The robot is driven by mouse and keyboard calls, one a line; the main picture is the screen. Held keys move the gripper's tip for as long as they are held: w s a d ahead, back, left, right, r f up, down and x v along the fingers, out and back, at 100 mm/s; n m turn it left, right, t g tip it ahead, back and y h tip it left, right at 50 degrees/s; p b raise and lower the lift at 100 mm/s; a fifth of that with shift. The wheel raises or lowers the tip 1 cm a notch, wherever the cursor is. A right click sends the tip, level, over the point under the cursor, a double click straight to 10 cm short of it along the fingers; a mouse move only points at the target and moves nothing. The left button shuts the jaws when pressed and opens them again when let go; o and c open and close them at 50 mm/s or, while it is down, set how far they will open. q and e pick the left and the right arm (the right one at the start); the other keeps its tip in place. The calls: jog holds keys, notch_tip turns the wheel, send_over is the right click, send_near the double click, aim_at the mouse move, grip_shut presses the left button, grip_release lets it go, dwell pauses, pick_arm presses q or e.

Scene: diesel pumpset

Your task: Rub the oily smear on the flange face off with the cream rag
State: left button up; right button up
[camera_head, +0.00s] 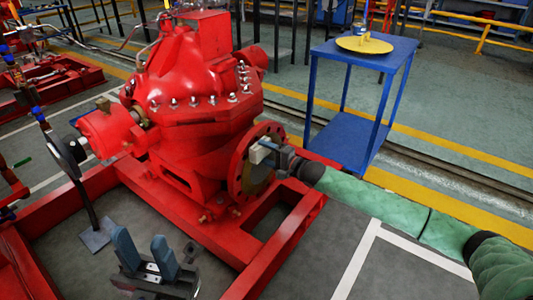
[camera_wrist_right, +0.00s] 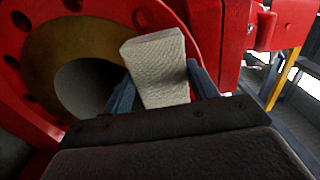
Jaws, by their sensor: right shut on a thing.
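The cream rag (camera_wrist_right: 157,68) is a pale folded pad between the two fingers of my right gripper (camera_wrist_right: 162,88). In the head view my right gripper (camera_head: 268,152) holds the rag (camera_head: 259,154) right at the red flange (camera_head: 240,172) of the pump. The flange has a tan-brown face (camera_wrist_right: 60,45) around a dark round bore. The rag overlaps the right side of this face in the wrist view; I cannot tell whether it touches. No smear is clearly visible; the rag may hide part of it.
The red pump (camera_head: 195,100) stands on a red base frame (camera_head: 285,240). A blue stand (camera_head: 350,130) with a yellow disc (camera_head: 365,45) stands behind to the right. A black round plate on a post (camera_head: 68,160) is at the left.

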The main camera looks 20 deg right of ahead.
jog(key=shift+w+a, duration=0.15)
jog(key=shift+w, duration=0.05)
dwell(0.3)
jog(key=shift+w+r+p, duration=0.1)
jog(key=shift+p, duration=0.2)
jog(key=w+d, duration=0.1)
jog(key=d+p, duration=0.1)
jog(key=shift+w+d, duration=0.3)
jog(key=shift+w, duration=0.05)
jog(key=shift+w, duration=0.1)
jog(key=shift+w+d+p, duration=0.55)
jog(key=shift+w+d, duration=0.4)
jog(key=shift+d, duration=0.3)
